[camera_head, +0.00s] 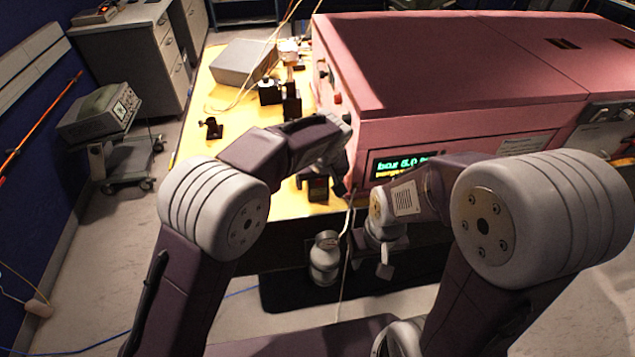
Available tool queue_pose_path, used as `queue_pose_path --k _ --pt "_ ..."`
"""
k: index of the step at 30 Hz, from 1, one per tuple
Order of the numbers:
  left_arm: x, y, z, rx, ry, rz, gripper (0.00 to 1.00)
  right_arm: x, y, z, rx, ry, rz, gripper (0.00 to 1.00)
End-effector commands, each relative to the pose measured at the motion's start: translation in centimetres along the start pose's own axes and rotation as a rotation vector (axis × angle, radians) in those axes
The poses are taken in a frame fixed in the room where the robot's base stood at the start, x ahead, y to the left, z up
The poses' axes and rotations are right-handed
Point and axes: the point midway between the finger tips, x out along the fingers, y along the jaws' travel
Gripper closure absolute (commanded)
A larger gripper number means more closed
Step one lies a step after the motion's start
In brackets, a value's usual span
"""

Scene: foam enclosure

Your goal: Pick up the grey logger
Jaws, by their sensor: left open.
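A flat grey box (243,62) lies on the far left part of the yellow tabletop (200,98). I cannot tell for sure whether it is the grey logger. My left gripper (342,186) is at the front left corner of the pink enclosure, well nearer to me than the grey box. It is open, with no object visible in it, and its wrist partly hides its surroundings. My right gripper (385,268) hangs low in front of the table edge, pointing down. Its fingers are too small and dark to read.
The large pink enclosure (450,60) with a lit display fills the right of the table. Small black fixtures (292,105) stand along its left side. A black block (317,188) sits near the front edge. A cart with an instrument (100,112) stands left.

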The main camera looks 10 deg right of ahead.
Motion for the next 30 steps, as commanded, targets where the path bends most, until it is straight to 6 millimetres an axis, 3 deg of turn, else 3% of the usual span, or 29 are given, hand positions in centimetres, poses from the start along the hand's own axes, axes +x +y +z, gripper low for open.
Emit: queue_pose_path --k 7,15,21,24,30 --pt "4.2 -0.1 0.3 0.001 -0.003 -0.002 0.22 -0.3 0.0 0.0 0.000 0.000 0.000 0.64" --pt "4.7 -0.1 0.3 0.001 -0.001 -0.001 0.22 -0.3 0.0 0.0 0.000 0.000 0.000 0.64" --pt "4.7 -0.1 0.3 0.001 -0.001 -0.001 0.77 -0.3 0.0 0.0 0.000 0.000 0.000 0.64" --pt "4.6 -0.1 0.3 0.001 -0.001 -0.001 0.99 -0.3 0.0 0.0 0.000 0.000 0.000 0.64" --pt "4.3 0.0 0.1 0.001 0.000 0.000 0.99 -0.3 0.0 0.0 0.000 0.000 0.000 0.64"
